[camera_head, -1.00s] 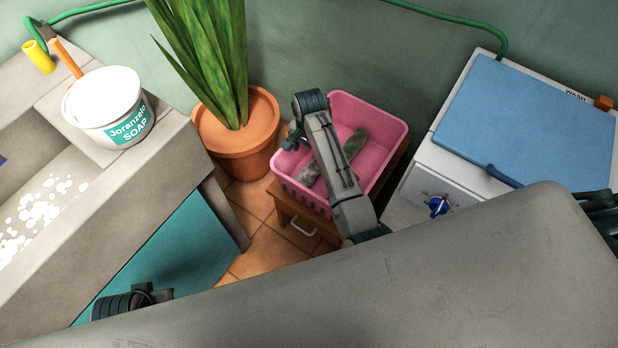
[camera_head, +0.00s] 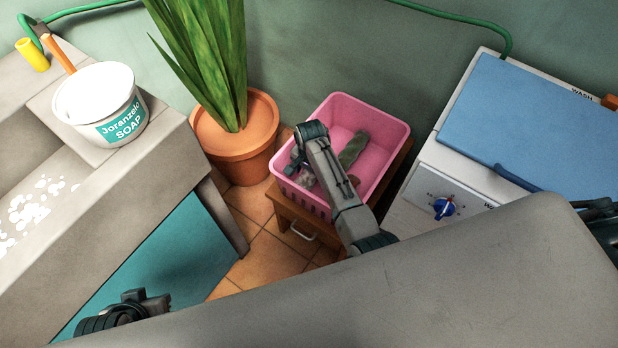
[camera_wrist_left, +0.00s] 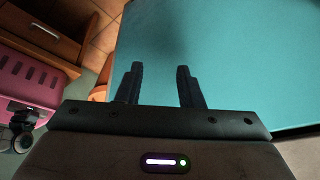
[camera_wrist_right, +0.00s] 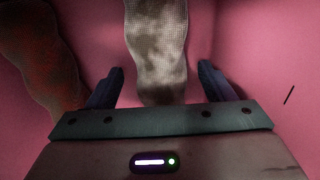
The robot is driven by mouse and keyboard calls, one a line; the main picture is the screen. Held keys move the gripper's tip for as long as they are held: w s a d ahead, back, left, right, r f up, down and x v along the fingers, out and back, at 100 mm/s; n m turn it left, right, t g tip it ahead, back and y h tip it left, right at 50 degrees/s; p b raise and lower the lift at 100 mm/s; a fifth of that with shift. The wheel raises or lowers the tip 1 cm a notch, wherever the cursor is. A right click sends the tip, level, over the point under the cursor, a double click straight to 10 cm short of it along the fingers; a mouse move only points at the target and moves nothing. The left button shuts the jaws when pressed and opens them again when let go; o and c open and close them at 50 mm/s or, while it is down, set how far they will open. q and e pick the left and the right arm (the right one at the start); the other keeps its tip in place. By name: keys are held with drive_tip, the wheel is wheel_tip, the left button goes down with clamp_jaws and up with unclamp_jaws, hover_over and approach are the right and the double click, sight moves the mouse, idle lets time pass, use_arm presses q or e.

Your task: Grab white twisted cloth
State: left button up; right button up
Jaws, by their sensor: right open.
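The white twisted cloth (camera_wrist_right: 156,45), off-white with grey-brown stains, lies on the pink basket's floor in the right wrist view. My right gripper (camera_wrist_right: 161,70) is open, with one finger on each side of the cloth's near end; I cannot tell whether they touch it. In the head view the right gripper (camera_head: 296,158) is inside the basket's left part, and a pale bit of the cloth (camera_head: 306,179) shows beside it; my arm hides much of the rest. My left gripper (camera_wrist_left: 160,70) is open and empty in front of a teal panel (camera_wrist_left: 235,60).
A reddish-brown cloth (camera_wrist_right: 38,60) lies left of the white one. A grey-green cloth (camera_head: 353,148) is also in the pink basket (camera_head: 388,125), on a wooden cabinet (camera_head: 291,222). A potted plant (camera_head: 236,150) stands left, a washer (camera_head: 440,165) right.

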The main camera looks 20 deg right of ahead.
drive_tip(key=shift+f, duration=0.1)
drive_tip(key=c, duration=1.2)
drive_tip(key=shift+o, duration=0.2)
